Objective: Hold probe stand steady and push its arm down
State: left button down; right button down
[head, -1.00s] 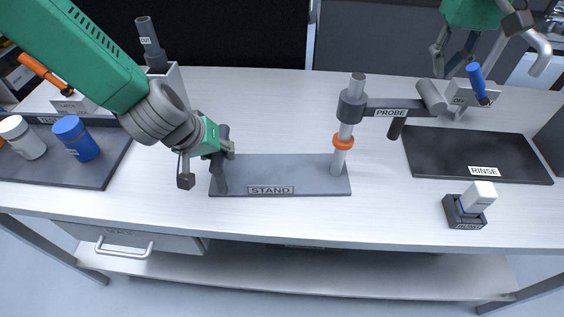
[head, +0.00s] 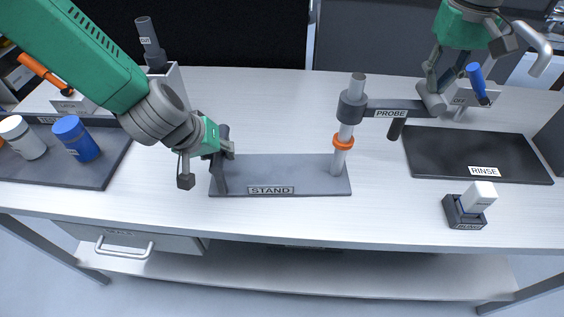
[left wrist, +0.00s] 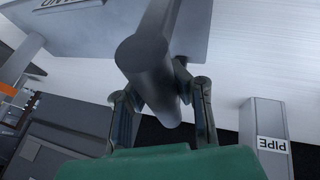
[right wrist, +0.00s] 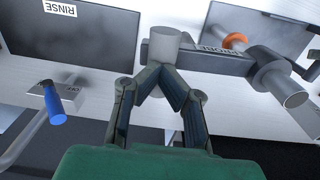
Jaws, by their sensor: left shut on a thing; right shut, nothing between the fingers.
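The probe stand has a flat grey base (head: 290,172) labelled STAND, an upright post (head: 357,84) with an orange ring (head: 343,142), and a grey arm (head: 415,106) labelled PROBE. A dark probe (head: 395,130) hangs below the arm. My left gripper (head: 221,160) is shut on the dark upright handle (head: 220,178) at the base's left end; the left wrist view shows the handle (left wrist: 148,62) between the fingers. My right gripper (head: 432,82) is shut and empty, its fingertips at the cylindrical knob (head: 432,100) on the arm's right end. The right wrist view shows the knob (right wrist: 164,45) too; contact is unclear.
A dark RINSE mat (head: 478,155) lies at right, with a small holder and white block (head: 477,197) in front. A tap with a blue lever (head: 476,78) stands behind the mat. A dark tray with white and blue jars (head: 78,138) lies at left.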

aim_at(427, 109)
jog(key=shift+f, duration=0.8)
jog(key=shift+s+f, duration=0.1)
jog(key=shift+f, duration=1.05)
jog(key=shift+d+f, duration=0.1)
jog(key=shift+f, duration=0.9)
jog(key=shift+r, duration=1.85)
pick_arm(q)
jog(key=c, duration=1.5)
grip_release()
jog(key=shift+r, duration=0.1)
